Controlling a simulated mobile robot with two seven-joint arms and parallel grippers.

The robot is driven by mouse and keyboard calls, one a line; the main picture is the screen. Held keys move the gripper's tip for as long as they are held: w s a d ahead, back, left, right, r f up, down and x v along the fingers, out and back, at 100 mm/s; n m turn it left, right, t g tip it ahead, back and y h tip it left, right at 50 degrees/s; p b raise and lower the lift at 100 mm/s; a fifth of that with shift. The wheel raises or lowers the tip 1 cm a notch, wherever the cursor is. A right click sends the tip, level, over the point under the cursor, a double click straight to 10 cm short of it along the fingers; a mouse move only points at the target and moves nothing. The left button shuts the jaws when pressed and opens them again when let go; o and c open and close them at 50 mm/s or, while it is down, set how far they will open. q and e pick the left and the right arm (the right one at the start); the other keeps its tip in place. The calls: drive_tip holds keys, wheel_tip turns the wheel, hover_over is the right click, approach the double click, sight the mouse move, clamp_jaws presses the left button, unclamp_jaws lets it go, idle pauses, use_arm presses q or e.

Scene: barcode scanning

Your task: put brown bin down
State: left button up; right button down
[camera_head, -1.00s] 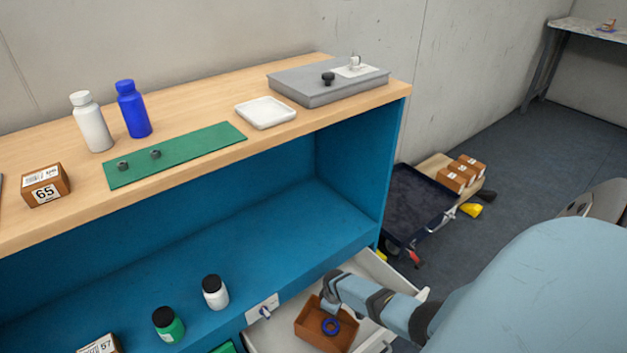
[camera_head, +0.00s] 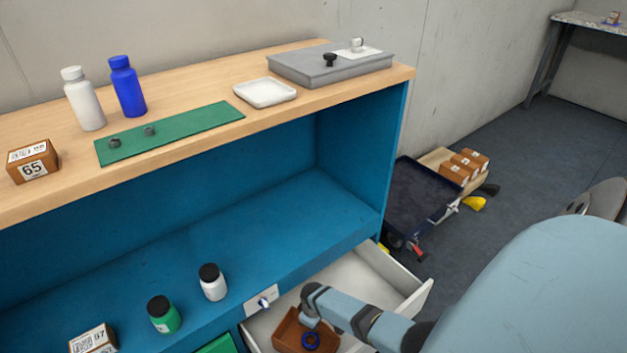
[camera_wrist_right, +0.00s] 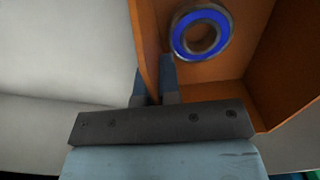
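The brown bin (camera_head: 290,330) is in the open white drawer (camera_head: 385,268) of the blue cabinet, low in the head view. A blue ring (camera_head: 310,341) lies inside it. My right gripper (camera_head: 307,312) is at the bin's upper edge. In the right wrist view the fingers (camera_wrist_right: 153,85) stand on either side of the bin's wall (camera_wrist_right: 148,45), shut on it. The ring (camera_wrist_right: 203,33) shows there with a metallic inner rim. Whether the bin's underside touches the drawer floor is hidden. My left gripper is not in view.
Green (camera_head: 163,315) and white (camera_head: 212,283) bottles and a brown box marked 57 (camera_head: 93,338) stand on the blue shelf. The wooden top holds bottles, a green mat (camera_head: 175,133), a white tray (camera_head: 264,93) and a grey case (camera_head: 330,65). The drawer's right part is clear.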

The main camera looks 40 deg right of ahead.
drive_tip(key=shift+w+r, duration=0.1)
drive_tip(key=shift+f, duration=0.2)
drive_tip(key=c, duration=1.3)
unclamp_jaws()
drive_tip(key=shift+c, duration=0.2)
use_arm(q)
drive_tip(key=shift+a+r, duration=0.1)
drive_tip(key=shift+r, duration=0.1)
use_arm(e)
wheel_tip(320, 180, up, 5)
drive_tip(key=p, duration=0.3)
wheel_tip(320, 180, up, 7)
drive_tip(key=p, duration=0.4)
drive_tip(key=shift+r, duration=0.2)
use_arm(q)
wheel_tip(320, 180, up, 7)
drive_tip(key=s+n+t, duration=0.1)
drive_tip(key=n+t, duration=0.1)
